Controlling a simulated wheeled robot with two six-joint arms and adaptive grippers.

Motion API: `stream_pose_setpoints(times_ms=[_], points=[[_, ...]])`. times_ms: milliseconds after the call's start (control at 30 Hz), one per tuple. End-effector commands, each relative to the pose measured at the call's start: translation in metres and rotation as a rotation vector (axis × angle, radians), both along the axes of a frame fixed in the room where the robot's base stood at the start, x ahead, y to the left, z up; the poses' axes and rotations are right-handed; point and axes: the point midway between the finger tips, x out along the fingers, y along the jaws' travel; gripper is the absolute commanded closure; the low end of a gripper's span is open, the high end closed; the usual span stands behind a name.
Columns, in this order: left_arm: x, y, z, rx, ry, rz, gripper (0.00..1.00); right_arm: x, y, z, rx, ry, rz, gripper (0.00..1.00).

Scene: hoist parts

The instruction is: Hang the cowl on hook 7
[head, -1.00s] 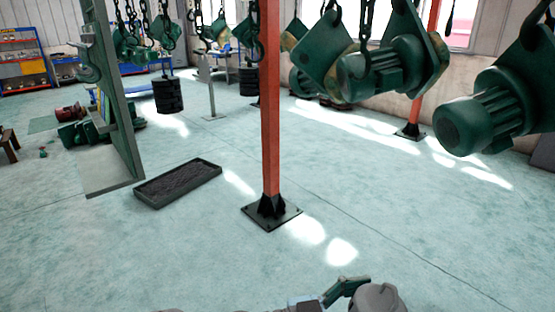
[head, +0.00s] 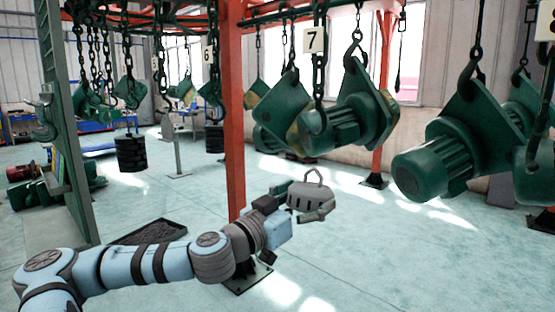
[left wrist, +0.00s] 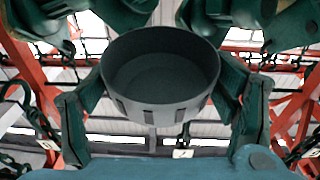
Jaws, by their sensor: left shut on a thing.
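The cowl (head: 306,196) is a grey slotted cup with a thin wire loop on top. My left gripper (head: 312,212) is shut on it and holds it upright in mid-air. In the left wrist view the cowl (left wrist: 160,80) shows its round open end between the two green fingers. Plate 7 (head: 315,40) hangs on a dark chain, with hook 7 (head: 314,120) at its lower end. The hook is above the cowl, clearly apart from it, and its outline blends with the green motor behind. My right gripper is out of view.
Green motors (head: 345,120) hang on chains behind hook 7, and another motor (head: 435,160) hangs to the right. A red post (head: 234,120) stands left of the cowl. A black tray (head: 150,230) lies on the floor. Plate 6 (head: 207,54) hangs further left.

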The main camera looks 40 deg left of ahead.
Motion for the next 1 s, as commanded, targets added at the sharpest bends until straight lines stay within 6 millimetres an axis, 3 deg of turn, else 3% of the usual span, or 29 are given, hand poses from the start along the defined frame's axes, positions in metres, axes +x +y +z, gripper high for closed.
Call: stream_pose_setpoints(times_ms=[400,633,1000], points=[[-0.021,0.051,0.085,0.003,-0.009,0.199,0.62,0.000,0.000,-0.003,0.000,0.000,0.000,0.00],[-0.022,0.056,0.092,0.002,-0.001,0.216,0.62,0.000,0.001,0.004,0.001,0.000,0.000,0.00],[-0.010,0.057,0.093,0.002,0.017,0.215,0.62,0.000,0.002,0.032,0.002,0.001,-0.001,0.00]])
